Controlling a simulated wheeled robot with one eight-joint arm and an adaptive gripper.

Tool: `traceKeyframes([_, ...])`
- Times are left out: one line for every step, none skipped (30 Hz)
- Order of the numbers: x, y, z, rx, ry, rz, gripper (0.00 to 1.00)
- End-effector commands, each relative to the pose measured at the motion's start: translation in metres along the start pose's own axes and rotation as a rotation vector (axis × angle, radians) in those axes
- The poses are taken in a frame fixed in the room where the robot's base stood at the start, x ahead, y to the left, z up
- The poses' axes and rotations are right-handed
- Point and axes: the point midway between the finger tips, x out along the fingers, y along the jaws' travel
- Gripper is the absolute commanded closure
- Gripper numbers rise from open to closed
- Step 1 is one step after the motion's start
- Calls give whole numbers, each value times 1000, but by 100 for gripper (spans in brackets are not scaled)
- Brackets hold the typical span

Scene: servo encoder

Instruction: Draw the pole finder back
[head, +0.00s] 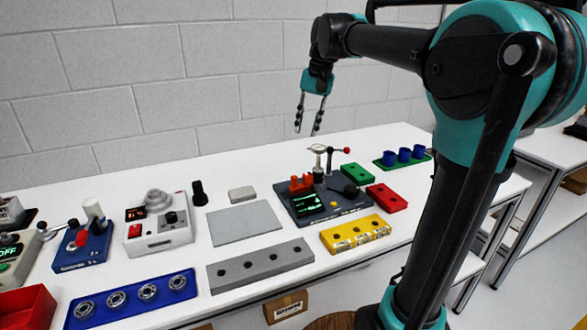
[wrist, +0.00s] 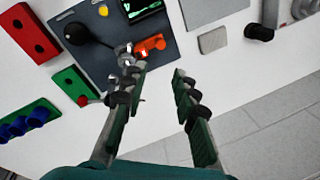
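My gripper (head: 307,131) is open and empty, fingers pointing down, above the back of the table in the head view. In the wrist view its fingertips (wrist: 159,72) are apart, with bare table between them. A dark station (head: 342,207) with a green-lit display (head: 308,203) stands below it. It carries an orange block (head: 301,184), a silver upright post (head: 318,160), a thin lever with a red ball (head: 346,150) and a black knob (head: 350,190). I cannot tell which part is the pole finder. In the wrist view the left finger partly covers the post near the orange block (wrist: 149,45).
A red block (head: 386,198), green block (head: 357,173) and yellow block (head: 355,234) lie around the station's right and front. A green tray with blue cups (head: 403,155) is at the back right. A grey plate (head: 245,222) lies left. A wall (head: 200,60) stands behind the table.

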Motion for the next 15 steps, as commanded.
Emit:
traceKeyframes([0, -2, 0, 1, -2, 0, 71])
traceKeyframes([2, -2, 0, 1, -3, 0, 71])
traceKeyframes([5, -2, 0, 1, -3, 0, 71])
traceKeyframes([8, -2, 0, 1, -3, 0, 71])
traceKeyframes([12, -2, 0, 1, -3, 0, 71])
traceKeyframes([18, -2, 0, 1, -3, 0, 71])
traceKeyframes([23, -2, 0, 0, -3, 0, 71])
traceKeyframes([28, -1, 0, 0, -3, 0, 71])
traceKeyframes([36, -1, 0, 0, -2, 0, 71])
traceKeyframes([42, -1, -1, 0, -2, 0, 71])
traceKeyframes([48, -1, 0, 0, -2, 0, 71])
traceKeyframes([56, -1, 0, 0, -2, 0, 71])
traceKeyframes([62, -1, 0, 0, -2, 0, 71])
traceKeyframes([68, -1, 0, 0, -2, 0, 71])
traceKeyframes([76, -1, 0, 0, -2, 0, 71])
